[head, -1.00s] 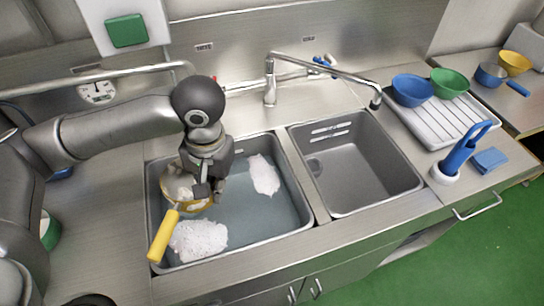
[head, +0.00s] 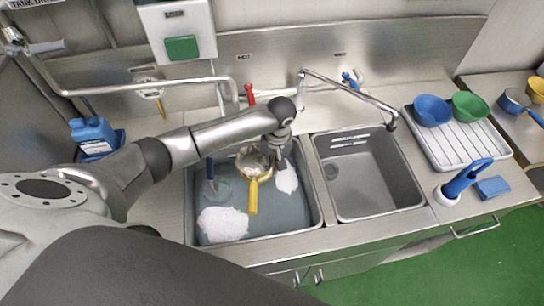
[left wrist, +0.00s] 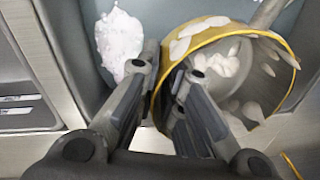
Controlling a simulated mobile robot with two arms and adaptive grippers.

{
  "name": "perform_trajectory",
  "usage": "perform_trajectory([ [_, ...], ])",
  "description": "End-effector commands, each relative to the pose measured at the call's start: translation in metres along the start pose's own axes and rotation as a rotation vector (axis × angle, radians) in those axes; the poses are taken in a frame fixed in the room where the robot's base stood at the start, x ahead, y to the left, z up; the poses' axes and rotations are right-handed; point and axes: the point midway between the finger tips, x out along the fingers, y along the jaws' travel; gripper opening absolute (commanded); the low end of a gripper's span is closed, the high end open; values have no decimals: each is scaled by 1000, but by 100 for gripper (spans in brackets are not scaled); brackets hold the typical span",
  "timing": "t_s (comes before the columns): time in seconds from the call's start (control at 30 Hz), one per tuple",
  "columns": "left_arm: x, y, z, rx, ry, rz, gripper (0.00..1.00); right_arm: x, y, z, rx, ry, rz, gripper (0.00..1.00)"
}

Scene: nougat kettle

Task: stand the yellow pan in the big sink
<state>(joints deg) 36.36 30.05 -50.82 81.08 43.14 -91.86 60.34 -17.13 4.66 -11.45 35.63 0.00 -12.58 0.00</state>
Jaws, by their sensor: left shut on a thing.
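The yellow pan (head: 253,160) is over the big sink (head: 306,230) in the head view, with its yellow handle pointing toward the front edge. Pale residue coats its inside. My left gripper (head: 281,160) is at the pan's right side. In the left wrist view, the fingers of my left gripper (left wrist: 163,78) straddle the wall of the yellow pan (left wrist: 285,55), one inside and one outside, shut on it. The pan looks tilted there. Whether its base touches the sink floor is hidden. My right gripper is not in view.
White foam patches (head: 222,224) float in the big sink, and a blue-handled item (head: 211,180) is at its left. The smaller sink (head: 365,180) is empty. A tap (head: 350,85) arches behind it. A white rack (head: 470,145) with bowls and a blue brush (head: 465,180) stand right.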

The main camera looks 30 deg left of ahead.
Motion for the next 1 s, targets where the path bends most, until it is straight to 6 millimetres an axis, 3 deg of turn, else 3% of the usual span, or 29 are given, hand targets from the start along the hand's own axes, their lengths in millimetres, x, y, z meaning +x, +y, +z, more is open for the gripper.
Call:
perform_trajectory([
  [0.4, 31, 2, 0, -3, 1, 2, 0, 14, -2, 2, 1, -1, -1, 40],
  [1.0, 83, 6, -1, -3, 2, 1, 0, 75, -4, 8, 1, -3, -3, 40],
])
